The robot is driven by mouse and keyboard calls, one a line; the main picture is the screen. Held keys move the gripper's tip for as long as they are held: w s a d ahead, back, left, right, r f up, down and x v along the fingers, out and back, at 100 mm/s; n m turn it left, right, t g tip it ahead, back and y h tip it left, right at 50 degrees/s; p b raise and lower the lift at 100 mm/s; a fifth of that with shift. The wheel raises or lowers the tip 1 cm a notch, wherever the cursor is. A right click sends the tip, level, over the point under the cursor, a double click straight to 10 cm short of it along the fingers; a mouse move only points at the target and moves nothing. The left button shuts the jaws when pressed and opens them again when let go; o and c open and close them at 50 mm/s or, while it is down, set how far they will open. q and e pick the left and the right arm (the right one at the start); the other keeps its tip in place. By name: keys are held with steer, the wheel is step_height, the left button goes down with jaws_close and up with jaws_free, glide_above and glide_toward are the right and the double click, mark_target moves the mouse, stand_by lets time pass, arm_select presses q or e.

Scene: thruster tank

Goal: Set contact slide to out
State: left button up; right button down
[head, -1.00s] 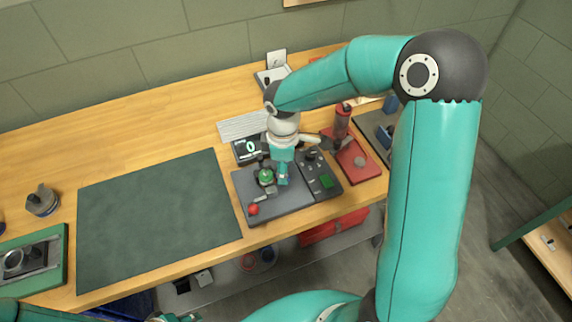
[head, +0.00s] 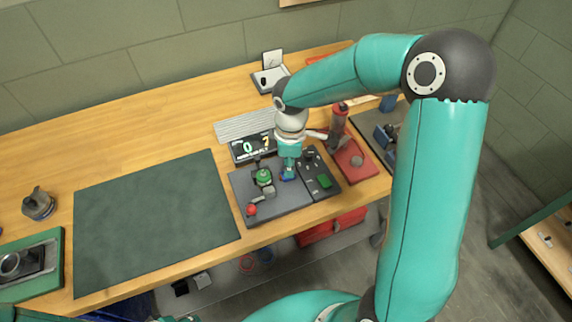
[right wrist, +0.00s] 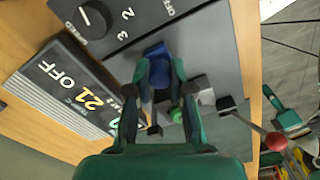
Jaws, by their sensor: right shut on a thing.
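A dark grey tester plate (head: 243,188) lies on the bench, carrying a green round part (head: 263,176) and a lever with a red knob (head: 252,210). My right gripper (head: 287,174) points down onto the plate, just right of the green part. In the right wrist view its fingers (right wrist: 158,82) are shut on a blue piece (right wrist: 157,52), which looks like the contact slide's handle. The fingers partly hide the slide and its track, so its exact setting cannot be read. Only a sliver of my left gripper (head: 178,318) shows at the bottom edge.
A display (head: 252,147) stands behind the plate. A dark control panel (head: 318,178) with a speed dial (right wrist: 92,20) adjoins it. A red tray (head: 352,160) with an upright red tool (head: 338,118) is at right. A dark green mat (head: 150,220) lies clear at left.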

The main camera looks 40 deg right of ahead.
steer(key=c, duration=1)
jaws_free()
steer(key=shift+s+d, duration=0.1)
steer(key=shift+d, duration=0.1)
steer(key=shift+a, duration=0.1)
steer(key=shift+r, duration=0.1)
step_height(320, 180, up, 12)
steer(key=shift+f, duration=0.15)
